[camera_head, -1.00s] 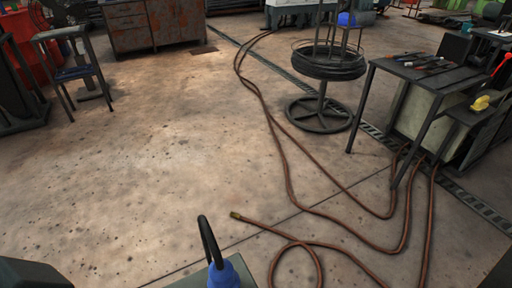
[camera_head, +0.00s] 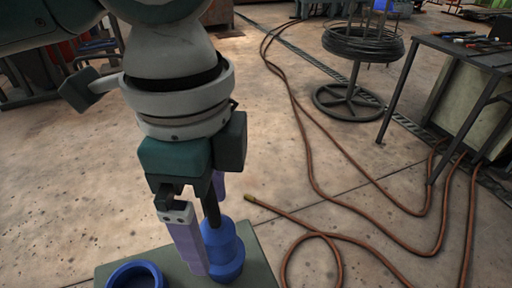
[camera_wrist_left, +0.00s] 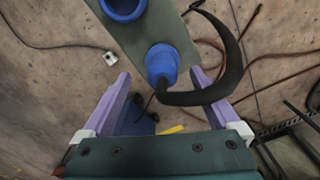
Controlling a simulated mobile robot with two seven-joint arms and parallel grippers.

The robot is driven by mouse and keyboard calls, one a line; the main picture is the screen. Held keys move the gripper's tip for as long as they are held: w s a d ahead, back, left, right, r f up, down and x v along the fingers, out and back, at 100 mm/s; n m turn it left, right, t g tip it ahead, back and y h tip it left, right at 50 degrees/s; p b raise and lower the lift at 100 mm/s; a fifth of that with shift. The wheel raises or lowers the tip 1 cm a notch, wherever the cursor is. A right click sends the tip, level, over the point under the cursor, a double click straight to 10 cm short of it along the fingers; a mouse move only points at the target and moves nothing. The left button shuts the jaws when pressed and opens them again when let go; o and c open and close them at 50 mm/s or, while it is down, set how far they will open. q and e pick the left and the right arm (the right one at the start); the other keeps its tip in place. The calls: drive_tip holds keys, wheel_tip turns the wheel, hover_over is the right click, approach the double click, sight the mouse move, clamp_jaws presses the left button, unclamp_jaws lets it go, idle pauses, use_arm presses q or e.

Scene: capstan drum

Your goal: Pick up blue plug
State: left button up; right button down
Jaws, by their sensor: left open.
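The blue plug (camera_head: 226,258) stands on the grey-green plate (camera_head: 256,262) at the bottom of the head view, with a thick black cable (camera_head: 211,208) rising from its top. In the left wrist view the plug (camera_wrist_left: 162,64) lies between the tips of the two lilac fingers, and the cable (camera_wrist_left: 236,65) curves off to the right. My left gripper (camera_head: 208,245) is open and comes down from above. One finger is in front of the plug; the other is partly hidden behind the cable. I cannot tell whether either finger touches the plug. My right gripper is out of view.
A hollow blue ring or socket (camera_head: 135,265) sits on the same plate to the left. A brown hose (camera_head: 320,234) loops over the floor at the right. A workbench (camera_head: 470,60) and a wire coil stand (camera_head: 350,100) are farther back.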

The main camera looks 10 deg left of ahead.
sight(221, 250)
use_arm(q)
drive_tip(key=f, duration=0.2)
drive_tip(key=f+b, duration=0.1)
drive_tip(key=f, duration=0.2)
drive_tip(key=f+b, duration=0.1)
drive_tip(key=f, duration=0.2)
drive_tip(key=shift+w+d, duration=0.15)
drive_tip(key=shift+d, duration=0.1)
drive_tip(key=c, duration=1.5)
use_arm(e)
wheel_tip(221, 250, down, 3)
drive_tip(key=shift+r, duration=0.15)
